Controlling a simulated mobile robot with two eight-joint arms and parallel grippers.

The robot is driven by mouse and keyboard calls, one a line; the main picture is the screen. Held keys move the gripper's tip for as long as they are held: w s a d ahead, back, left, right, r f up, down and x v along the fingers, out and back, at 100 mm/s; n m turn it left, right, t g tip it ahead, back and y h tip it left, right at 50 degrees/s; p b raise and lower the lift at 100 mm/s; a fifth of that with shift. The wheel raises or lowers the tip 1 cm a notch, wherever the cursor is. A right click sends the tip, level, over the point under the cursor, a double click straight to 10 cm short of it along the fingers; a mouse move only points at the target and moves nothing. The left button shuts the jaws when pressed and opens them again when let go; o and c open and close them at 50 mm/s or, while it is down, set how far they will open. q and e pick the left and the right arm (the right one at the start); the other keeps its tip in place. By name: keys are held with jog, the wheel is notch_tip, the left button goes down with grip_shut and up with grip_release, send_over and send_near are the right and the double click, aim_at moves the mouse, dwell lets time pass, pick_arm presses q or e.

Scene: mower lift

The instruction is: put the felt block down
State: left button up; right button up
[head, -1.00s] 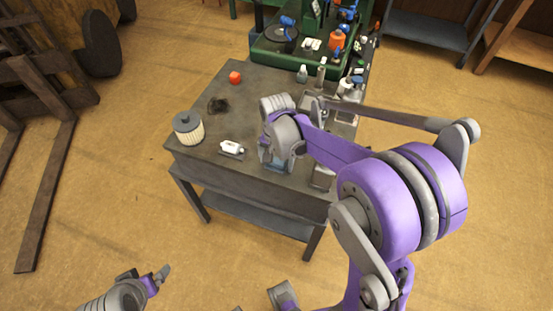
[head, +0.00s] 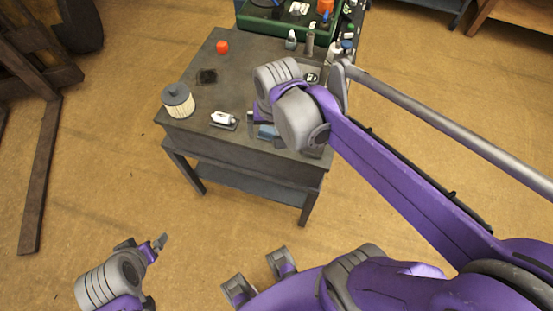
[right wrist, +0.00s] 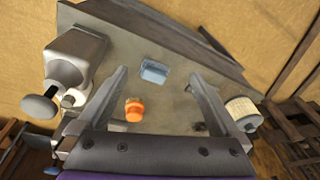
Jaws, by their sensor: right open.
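The felt block seems to be the blue-grey block (head: 268,132), near the front edge of the workbench. The right wrist view shows it (right wrist: 154,72) on the grey top, apparently clear of both fingers. My right gripper (head: 262,122) is over the front of the bench, pointing down. In the right wrist view its fingers are spread, one to each side of the block in the picture, and hold nothing. My wrist partly hides the block in the head view. My left gripper (head: 145,246) is low at the left, away from the bench; its jaw gap is unclear.
A bulky grey metal fixture (right wrist: 75,58) is close at the left in the wrist view.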

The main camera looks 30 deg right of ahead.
jog(key=s+a+f+n+t, duration=0.3)
jog(key=s+f+n, duration=0.1)
jog(key=s, duration=0.5)
jog(key=shift+f+n, duration=0.4)
jog(key=shift+n, duration=0.4)
jog(key=shift+a, duration=0.1)
jog(key=r+p, duration=0.2)
jog(key=shift+w+r, duration=0.3)
jog(key=shift+r, duration=0.1)
